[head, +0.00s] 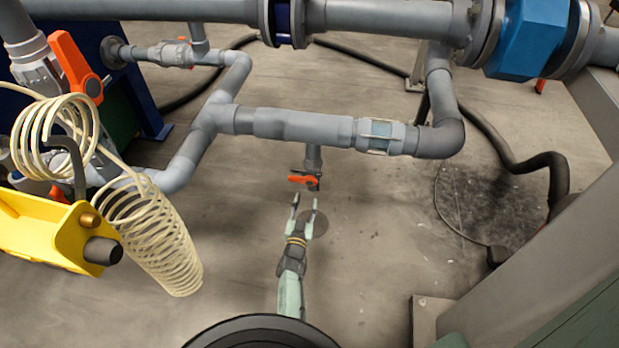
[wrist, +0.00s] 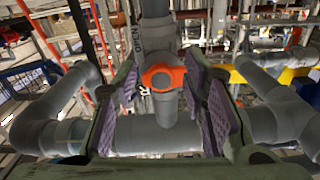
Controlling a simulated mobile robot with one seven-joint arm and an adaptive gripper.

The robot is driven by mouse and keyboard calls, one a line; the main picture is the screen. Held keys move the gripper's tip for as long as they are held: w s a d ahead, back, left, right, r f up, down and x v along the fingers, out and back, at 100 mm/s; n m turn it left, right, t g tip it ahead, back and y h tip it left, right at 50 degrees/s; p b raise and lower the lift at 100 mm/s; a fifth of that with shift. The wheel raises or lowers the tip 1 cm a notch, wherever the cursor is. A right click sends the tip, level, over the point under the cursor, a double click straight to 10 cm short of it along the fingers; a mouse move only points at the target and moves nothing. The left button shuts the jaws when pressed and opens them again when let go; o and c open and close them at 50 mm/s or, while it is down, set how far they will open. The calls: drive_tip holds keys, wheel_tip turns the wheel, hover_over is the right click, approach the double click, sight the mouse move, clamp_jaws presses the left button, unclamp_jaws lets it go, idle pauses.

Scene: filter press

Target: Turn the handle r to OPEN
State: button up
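An orange handle (head: 303,180) sits on a small valve on a short grey pipe stub that hangs below the horizontal pipe. In the wrist view the handle (wrist: 163,77) shows between the two finger pads, with no visible contact. The word OPEN (wrist: 135,38) is printed on the pipe, above and to the left of the handle; a white mark beside the handle is partly hidden. My gripper (head: 304,201) is open and empty, its tips just short of the handle. Its two fingers (wrist: 163,100) stand wide apart in the wrist view.
A grey horizontal pipe (head: 285,125) runs above the handle. A larger orange lever (head: 75,65), coiled cream hose (head: 150,235) and yellow block (head: 45,240) are at the left. A grey post (head: 540,260) stands at the right. The floor around my gripper is clear.

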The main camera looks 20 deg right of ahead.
sight(298, 181)
drive_tip(key=w+r+m+b, duration=0.1)
drive_tip(key=w+m+b, duration=0.1)
drive_tip(key=m, duration=0.3)
drive_tip(key=w+r+m+b, duration=0.1)
drive_tip(key=w+m, duration=0.2)
drive_tip(key=m, duration=0.3)
drive_tip(key=w+r+m+b, duration=0.1)
drive_tip(key=w+m+b, duration=0.1)
drive_tip(key=m, duration=0.3)
drive_tip(key=shift+w+d+r+m+b, duration=0.2)
drive_tip(key=shift+w+d+m+b, duration=0.1)
drive_tip(key=shift+m, duration=0.1)
drive_tip(key=shift+w+d+r, duration=0.15)
drive_tip(key=shift+w+d, duration=0.15)
drive_tip(key=shift+w, duration=0.1)
drive_tip(key=shift+c, duration=0.6)
clamp_jaws()
